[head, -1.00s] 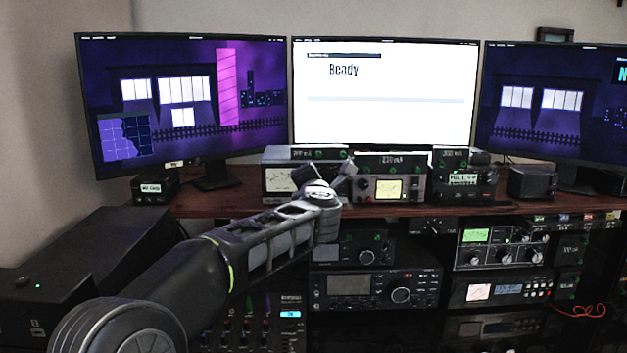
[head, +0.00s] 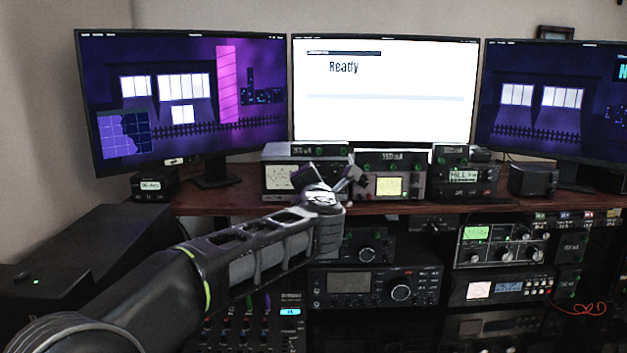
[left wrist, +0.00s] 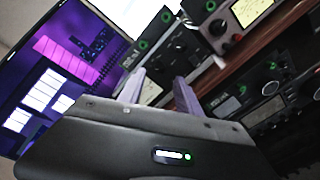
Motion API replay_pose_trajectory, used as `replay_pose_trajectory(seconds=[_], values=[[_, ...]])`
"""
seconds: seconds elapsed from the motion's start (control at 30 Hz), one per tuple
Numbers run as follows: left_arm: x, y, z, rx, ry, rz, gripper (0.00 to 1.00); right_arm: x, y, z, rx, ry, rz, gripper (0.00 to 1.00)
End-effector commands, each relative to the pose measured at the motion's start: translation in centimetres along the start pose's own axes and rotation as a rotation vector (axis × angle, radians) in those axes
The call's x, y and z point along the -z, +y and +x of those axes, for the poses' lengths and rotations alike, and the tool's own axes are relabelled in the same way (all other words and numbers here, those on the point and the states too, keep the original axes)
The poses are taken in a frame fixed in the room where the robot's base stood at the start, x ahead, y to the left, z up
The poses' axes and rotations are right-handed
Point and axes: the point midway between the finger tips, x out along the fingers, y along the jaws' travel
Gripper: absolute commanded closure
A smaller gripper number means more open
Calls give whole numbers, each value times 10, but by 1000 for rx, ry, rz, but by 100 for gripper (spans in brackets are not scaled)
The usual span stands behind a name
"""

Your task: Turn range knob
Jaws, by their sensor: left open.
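My left gripper (head: 330,175) is in front of the left meter unit (head: 278,178) on the desk shelf, its two fingers spread and empty. In the left wrist view the open fingers (left wrist: 158,88) point at a black panel with dark knobs (left wrist: 182,48) and a pale meter (left wrist: 150,92). No finger clearly touches a knob. I cannot read which knob is the range knob; my gripper hides part of the left unit's front in the head view. My right gripper is not in view.
A middle meter unit (head: 388,186) with a yellow display stands close to the right of my gripper. A further unit (head: 463,177) stands beyond it. Radios (head: 372,288) fill the rack below the wooden shelf (head: 225,200). Three monitors (head: 385,95) stand behind.

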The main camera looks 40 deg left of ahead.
Motion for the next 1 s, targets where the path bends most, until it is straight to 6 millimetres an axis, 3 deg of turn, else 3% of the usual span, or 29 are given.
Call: replay_pose_trajectory(seconds=[0.1,0.27,0.83,1.0], values=[[0,0,-19,0,-1,0,59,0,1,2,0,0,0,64],[0,0,-31,0,0,1,59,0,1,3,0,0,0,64],[0,1,-31,0,1,1,59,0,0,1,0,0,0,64],[-11,20,-33,0,0,0,59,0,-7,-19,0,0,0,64]])
